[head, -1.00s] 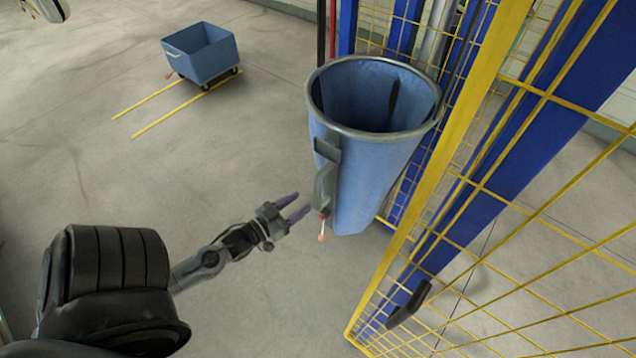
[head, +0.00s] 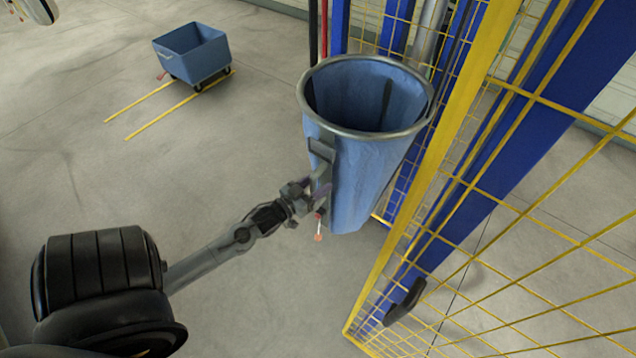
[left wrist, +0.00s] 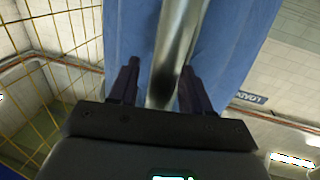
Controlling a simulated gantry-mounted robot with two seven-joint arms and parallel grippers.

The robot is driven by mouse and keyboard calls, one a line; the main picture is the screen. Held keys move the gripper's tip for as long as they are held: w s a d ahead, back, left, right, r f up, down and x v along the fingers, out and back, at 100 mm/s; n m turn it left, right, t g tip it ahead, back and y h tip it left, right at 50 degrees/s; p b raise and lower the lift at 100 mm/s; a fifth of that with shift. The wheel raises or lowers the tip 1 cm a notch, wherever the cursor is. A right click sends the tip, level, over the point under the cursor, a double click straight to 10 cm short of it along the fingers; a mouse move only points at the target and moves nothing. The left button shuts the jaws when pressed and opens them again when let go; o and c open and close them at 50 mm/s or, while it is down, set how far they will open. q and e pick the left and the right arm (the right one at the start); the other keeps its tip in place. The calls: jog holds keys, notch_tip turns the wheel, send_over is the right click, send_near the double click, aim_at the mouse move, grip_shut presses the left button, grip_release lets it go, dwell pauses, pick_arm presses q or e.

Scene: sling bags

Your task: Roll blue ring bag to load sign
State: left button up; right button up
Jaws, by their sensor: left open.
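The blue ring bag (head: 365,170) hangs upright, with a round metal ring at its open top and a grey bracket handle (head: 321,160) on its left side. My left gripper (head: 318,188) is at this handle. In the left wrist view its two fingers (left wrist: 158,88) stand apart, one on each side of the metal handle bar (left wrist: 172,55), with the blue bag behind. The fingers are open, and whether either touches the bar cannot be told. A small red and orange tag hangs below the handle. No load sign can be made out. My right gripper is not seen.
A yellow mesh fence with blue posts (head: 470,200) stands close on the bag's right. A blue wheeled cart (head: 195,55) stands at the back left by two yellow floor lines (head: 165,112). The grey floor between cart and bag is clear.

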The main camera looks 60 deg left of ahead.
pick_arm(q)
jog(key=shift+c, duration=0.5)
grip_shut()
jog(key=shift+a, duration=0.1)
